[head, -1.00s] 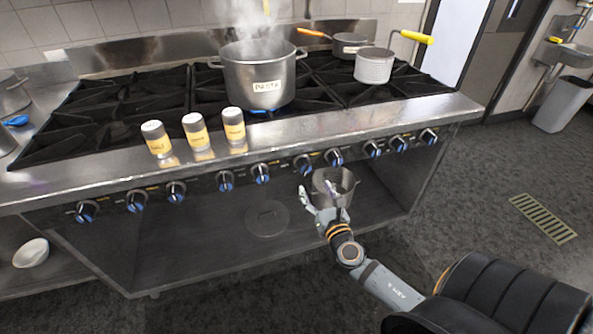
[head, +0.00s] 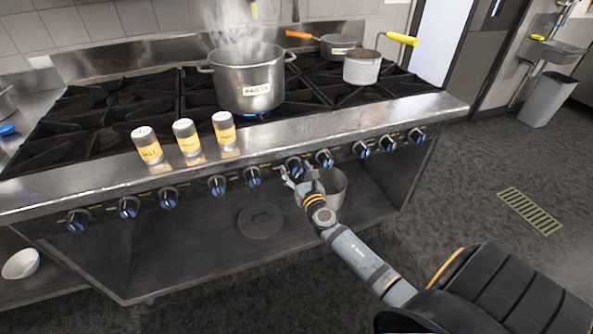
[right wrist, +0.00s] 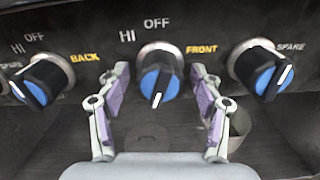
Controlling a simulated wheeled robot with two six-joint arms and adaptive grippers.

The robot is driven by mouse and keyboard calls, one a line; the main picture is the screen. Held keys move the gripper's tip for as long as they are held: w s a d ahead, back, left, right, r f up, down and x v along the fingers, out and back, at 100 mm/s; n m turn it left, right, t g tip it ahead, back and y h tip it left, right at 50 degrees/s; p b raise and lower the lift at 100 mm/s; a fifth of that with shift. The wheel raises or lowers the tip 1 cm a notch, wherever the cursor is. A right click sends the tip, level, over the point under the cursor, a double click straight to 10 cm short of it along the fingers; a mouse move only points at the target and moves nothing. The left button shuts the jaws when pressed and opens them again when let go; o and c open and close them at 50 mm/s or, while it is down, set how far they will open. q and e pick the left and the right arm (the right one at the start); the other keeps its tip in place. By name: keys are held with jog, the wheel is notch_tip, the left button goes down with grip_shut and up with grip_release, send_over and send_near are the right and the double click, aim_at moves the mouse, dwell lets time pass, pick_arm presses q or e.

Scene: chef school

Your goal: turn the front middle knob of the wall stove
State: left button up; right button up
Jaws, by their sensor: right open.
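The stove front carries a row of blue-and-black knobs. My right gripper (head: 297,176) is open at the knob row, just below the stove's front edge. In the right wrist view my right gripper (right wrist: 160,78) has its two fingers apart, one on each side of a knob (right wrist: 158,80) with its white pointer down. Contact with the fingers cannot be told. The word FRONT is printed to this knob's right. The neighbouring knobs, one left (right wrist: 42,80) with BACK beside it and one right (right wrist: 262,70) with SPARE, lie outside the fingers. My left gripper is out of view.
A steaming pasta pot (head: 247,80) stands on the stove top. Several shakers (head: 186,136) stand along its front edge. A white pot (head: 362,67) and a pan (head: 340,47) are at the back right. A metal pot (head: 335,188) stands below, behind my right arm.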

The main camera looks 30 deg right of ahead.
jog(key=c, duration=1.2)
jog(key=shift+o, duration=0.2)
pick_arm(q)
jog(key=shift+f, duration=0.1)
